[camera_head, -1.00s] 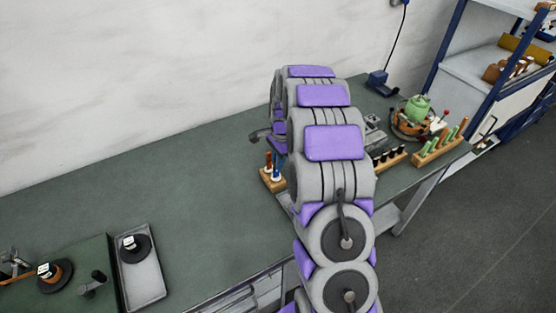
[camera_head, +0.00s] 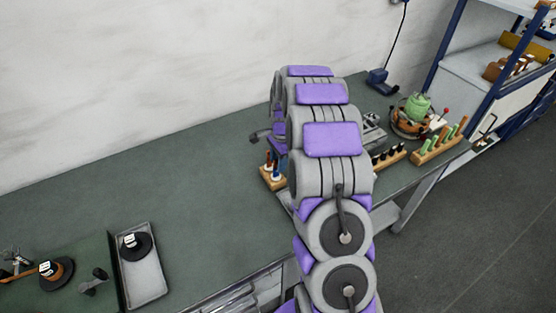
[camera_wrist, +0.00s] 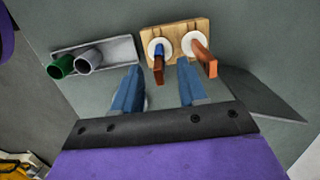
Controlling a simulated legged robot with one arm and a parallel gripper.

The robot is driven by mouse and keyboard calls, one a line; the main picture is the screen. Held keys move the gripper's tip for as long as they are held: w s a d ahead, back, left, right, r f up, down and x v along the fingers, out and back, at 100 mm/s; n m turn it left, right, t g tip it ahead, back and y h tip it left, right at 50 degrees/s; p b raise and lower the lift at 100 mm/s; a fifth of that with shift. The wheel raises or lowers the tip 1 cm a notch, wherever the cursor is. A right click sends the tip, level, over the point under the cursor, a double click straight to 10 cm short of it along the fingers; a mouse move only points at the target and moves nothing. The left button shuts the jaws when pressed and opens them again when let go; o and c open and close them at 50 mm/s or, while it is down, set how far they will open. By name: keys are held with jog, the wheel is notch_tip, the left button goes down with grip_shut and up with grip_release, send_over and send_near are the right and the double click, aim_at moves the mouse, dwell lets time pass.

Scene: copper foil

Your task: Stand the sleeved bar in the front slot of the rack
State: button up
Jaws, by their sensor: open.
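In the wrist view, my gripper (camera_wrist: 158,65) has its two blue fingers spread apart. The wooden rack (camera_wrist: 181,28) lies just beyond the fingertips, with a bar in each of its two white-ringed slots. One bar (camera_wrist: 158,62), dark blue with a brown end, appears between the fingertips. I cannot tell whether the fingers touch it. The other bar (camera_wrist: 204,56) is copper-orange and lies outside the right finger, leaning in the picture. Which bar is the sleeved one is not certain. In the head view, the rack (camera_head: 272,182) stands left of my arm, which hides most of my gripper.
A grey holder (camera_wrist: 117,51) with green and grey tubes lies beside the rack. A grey tray (camera_head: 150,285) with a black spool lies front left. The bench's middle left is clear.

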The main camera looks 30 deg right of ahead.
jog(key=shift+r, duration=0.1)
notch_tip(320, 180, up, 17)
jog(key=d+p, duration=0.1)
jog(key=p, duration=0.1)
jog(key=shift+d+p, duration=0.4)
jog(key=shift+w, duration=0.1)
jog(key=o, duration=0.3)
jog(key=shift+r+p, duration=0.65)
jog(key=shift+r, duration=0.35)
dwell(0.8)
notch_tip(320, 180, up, 7)
jog(key=p, duration=0.4)
dwell(0.6)
jog(key=shift+a, duration=0.1)
